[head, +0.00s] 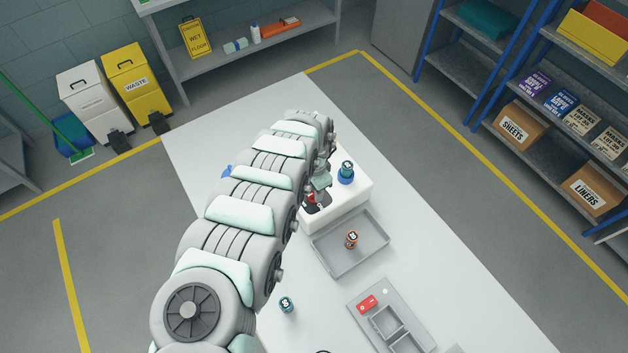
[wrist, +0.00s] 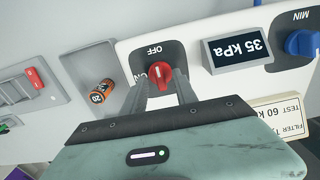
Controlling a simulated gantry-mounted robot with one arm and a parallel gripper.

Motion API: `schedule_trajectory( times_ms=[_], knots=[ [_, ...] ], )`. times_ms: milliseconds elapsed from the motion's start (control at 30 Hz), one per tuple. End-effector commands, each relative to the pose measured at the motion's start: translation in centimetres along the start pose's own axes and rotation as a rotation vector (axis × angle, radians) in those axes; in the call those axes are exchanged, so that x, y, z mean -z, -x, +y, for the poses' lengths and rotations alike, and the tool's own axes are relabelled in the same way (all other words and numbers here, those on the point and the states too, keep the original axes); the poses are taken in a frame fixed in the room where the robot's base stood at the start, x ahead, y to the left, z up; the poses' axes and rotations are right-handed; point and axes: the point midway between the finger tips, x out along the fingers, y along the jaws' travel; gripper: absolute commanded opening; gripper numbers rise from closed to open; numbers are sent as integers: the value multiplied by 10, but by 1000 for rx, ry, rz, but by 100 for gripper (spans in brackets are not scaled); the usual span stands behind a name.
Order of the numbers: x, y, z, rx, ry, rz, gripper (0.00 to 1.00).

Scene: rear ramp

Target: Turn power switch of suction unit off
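The suction unit is a white box (head: 355,195) on the table, partly hidden by my arm in the head view. Its red rotary power switch (wrist: 160,72) shows in the wrist view on a dark plate, with "OFF" printed beside it and "ON" partly covered. The knob's exact setting is hard to read. My gripper (wrist: 163,84) is at the switch, its two fingers apart on either side of the red knob. I cannot tell whether they touch it. In the head view my gripper (head: 312,201) is small and mostly covered by the arm.
A grey tray (head: 375,253) holding an orange vial (head: 352,240) adjoins the unit. A grey panel with a red part (head: 367,304) and a teal vial (head: 286,304) lie nearer.

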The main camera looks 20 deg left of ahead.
Motion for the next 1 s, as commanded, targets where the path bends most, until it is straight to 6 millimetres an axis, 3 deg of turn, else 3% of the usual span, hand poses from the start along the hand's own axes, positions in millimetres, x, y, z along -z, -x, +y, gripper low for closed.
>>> schedule_trajectory(
  times_ms=[600, 1000],
  knots=[
    [-1, 85, -2, 6, 1, -1, 35],
    [-1, 102, 0, 1, 0, -1, 35]
  ],
)
